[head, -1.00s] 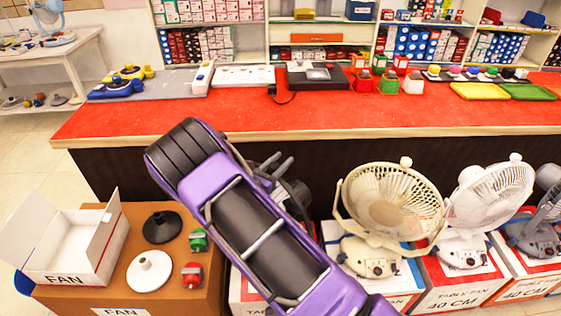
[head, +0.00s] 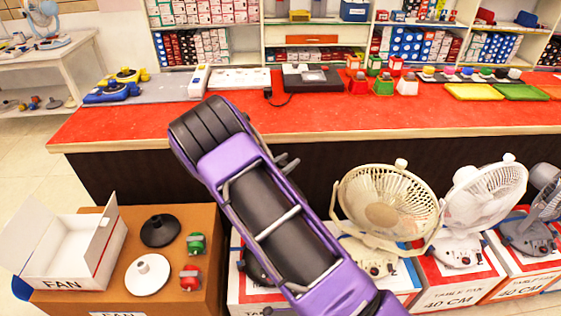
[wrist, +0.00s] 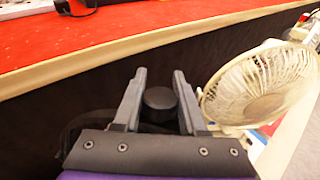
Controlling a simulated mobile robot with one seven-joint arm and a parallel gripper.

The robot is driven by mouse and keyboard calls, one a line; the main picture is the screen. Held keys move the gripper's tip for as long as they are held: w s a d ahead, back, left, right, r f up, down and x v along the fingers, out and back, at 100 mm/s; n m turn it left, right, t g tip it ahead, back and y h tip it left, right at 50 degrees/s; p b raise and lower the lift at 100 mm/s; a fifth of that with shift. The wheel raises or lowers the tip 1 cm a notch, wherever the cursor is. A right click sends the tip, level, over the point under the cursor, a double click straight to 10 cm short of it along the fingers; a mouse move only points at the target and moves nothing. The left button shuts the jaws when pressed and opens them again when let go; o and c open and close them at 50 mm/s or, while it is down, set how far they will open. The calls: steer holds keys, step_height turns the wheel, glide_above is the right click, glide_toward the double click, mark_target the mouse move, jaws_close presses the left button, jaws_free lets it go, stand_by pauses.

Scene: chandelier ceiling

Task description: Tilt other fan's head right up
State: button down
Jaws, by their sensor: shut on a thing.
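A dark fan, mostly hidden behind my arm in the head view, shows a small dark part (head: 256,268) left of the arm. In the wrist view a round black knob (wrist: 160,98) sits between the fingers of my gripper (wrist: 158,88). The gripper is shut on this knob, which seems to belong to the dark fan. Its fingertips also show in the head view (head: 288,164). The dark fan's head angle cannot be told. A cream fan (head: 388,205) stands to the right with its head facing up and forward; it also shows in the wrist view (wrist: 262,88).
A white fan (head: 484,200) and a grey fan (head: 540,205) stand farther right on boxes. A red counter (head: 330,118) runs behind. A brown carton (head: 100,275) at the left bears an open white box (head: 70,240), two discs and small green and red items.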

steer(key=shift+g+y, duration=0.4)
steer(key=shift+g, duration=0.2)
steer(key=w+d+f+b, duration=0.2)
steer(key=d+f, duration=0.1)
steer(key=shift+w+d, duration=0.3)
steer(key=shift+s+f, duration=0.1)
steer(key=shift+c, duration=2.4)
jaws_free()
steer(key=shift+r, duration=0.2)
